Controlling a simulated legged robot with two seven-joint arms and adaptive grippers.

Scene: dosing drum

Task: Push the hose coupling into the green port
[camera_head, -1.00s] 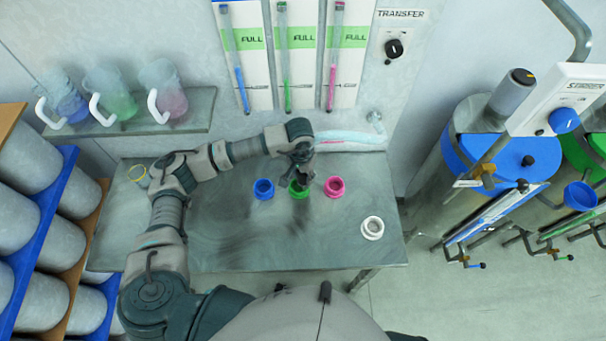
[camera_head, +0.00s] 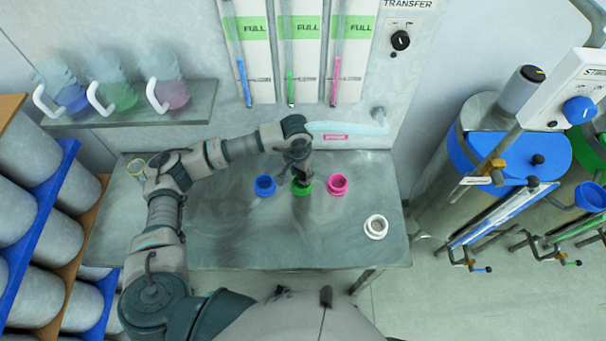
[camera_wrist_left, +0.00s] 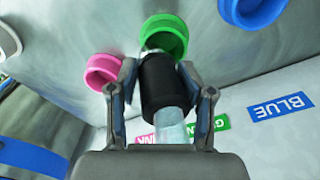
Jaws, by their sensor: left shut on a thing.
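The green port (camera_head: 301,189) stands on the metal bench between the blue port (camera_head: 265,186) and the pink port (camera_head: 337,185). My left gripper (camera_head: 300,172) is directly over the green port and hides part of it. In the left wrist view, the left gripper (camera_wrist_left: 160,95) is shut on the black hose coupling (camera_wrist_left: 164,84). The coupling's pale end is at the mouth of the green port (camera_wrist_left: 166,32); how deep it sits I cannot tell. The clear hose (camera_head: 345,128) runs from the wall fitting toward the gripper. My right gripper is not in view.
A white ring (camera_head: 375,227) lies on the bench (camera_head: 230,240) at the right. Jugs (camera_head: 115,90) stand on a wall shelf at left. Blue, green and pink tubes hang on the wall behind. The bench front is clear.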

